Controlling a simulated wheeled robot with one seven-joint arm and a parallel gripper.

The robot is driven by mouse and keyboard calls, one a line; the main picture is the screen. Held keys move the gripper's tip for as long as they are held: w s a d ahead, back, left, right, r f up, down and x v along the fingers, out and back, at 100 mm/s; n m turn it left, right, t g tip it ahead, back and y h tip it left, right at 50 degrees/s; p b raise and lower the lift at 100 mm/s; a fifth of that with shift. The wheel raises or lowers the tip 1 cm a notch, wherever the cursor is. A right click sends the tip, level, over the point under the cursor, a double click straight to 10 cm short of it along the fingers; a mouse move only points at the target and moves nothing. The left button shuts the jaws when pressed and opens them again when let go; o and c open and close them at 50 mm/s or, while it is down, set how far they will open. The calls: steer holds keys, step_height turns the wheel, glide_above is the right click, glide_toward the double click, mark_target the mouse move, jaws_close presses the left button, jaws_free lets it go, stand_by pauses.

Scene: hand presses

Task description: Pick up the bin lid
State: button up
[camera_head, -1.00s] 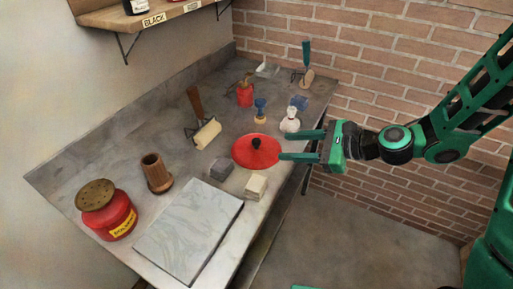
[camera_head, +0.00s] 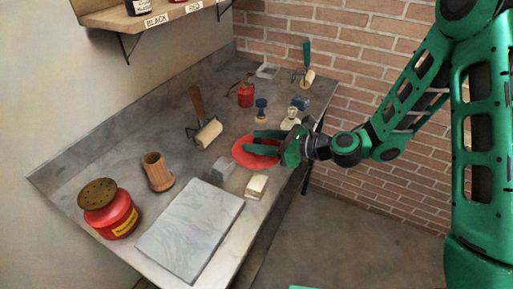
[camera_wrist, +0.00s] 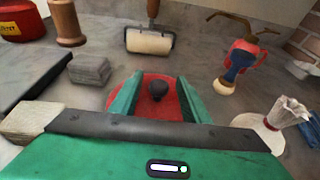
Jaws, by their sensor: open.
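The bin lid (camera_head: 243,156) is a flat red disc lying on the grey bench near its front edge. My gripper (camera_head: 268,143) is over the lid with its two green fingers apart. In the wrist view the red lid (camera_wrist: 130,107) shows between and around the fingers. Its black knob (camera_wrist: 157,90) stands between the open fingers (camera_wrist: 157,92), with a gap on each side. In the head view the knob is hidden behind my gripper.
A grey block (camera_head: 223,168) and a cream block (camera_head: 256,187) sit near the lid. A white-topped tool (camera_wrist: 285,115) stands right of my gripper. A roller (camera_head: 208,133) lies behind. A marble slab (camera_head: 190,230) and a red can (camera_head: 110,212) are at the left.

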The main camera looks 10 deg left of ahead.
mark_target(247, 139)
steer(key=shift+x, duration=2)
steer(key=shift+r, duration=0.1)
jaws_close()
steer(key=shift+r, duration=0.15)
steer(key=shift+r, duration=0.5)
step_height(247, 139, up, 3)
steer(key=shift+s+a+r, duration=0.15)
steer(key=shift+s+r, duration=0.05)
steer(key=s+a+r, duration=0.5)
steer(key=s+r, duration=0.1)
steer(key=s, duration=0.3)
steer(key=shift+s+a+r, duration=0.2)
steer(key=shift+s+a, duration=0.05)
steer(key=shift+a, duration=0.1)
